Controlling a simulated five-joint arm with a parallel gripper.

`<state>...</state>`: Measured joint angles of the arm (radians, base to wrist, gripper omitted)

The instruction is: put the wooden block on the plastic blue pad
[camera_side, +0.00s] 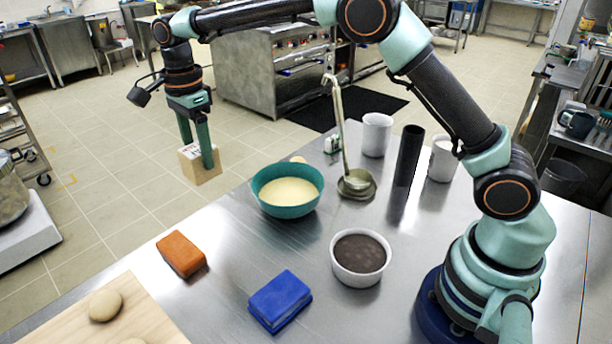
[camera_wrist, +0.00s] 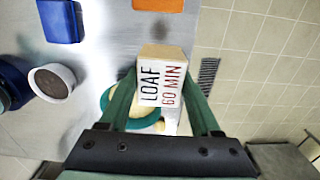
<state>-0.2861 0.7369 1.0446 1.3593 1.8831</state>
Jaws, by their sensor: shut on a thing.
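My gripper (camera_side: 198,150) is shut on the wooden block (camera_side: 200,167), a pale block with a printed label on top. The gripper holds it up in the air, toward the far left of the steel table, left of the teal bowl. In the wrist view the block (camera_wrist: 163,76) sits between the two fingers, its label reading "LOAF 60 MIN". The blue pad (camera_side: 280,301) lies flat on the table at the front middle, with nothing on it. It also shows in the wrist view (camera_wrist: 60,20) at the top left, well apart from the block.
A teal bowl of pale contents (camera_side: 287,190), a white bowl of dark contents (camera_side: 360,258) and an orange block (camera_side: 181,254) stand around the pad. A ladle, white cups and a black cylinder stand farther back. A wooden board (camera_side: 150,320) is at front left.

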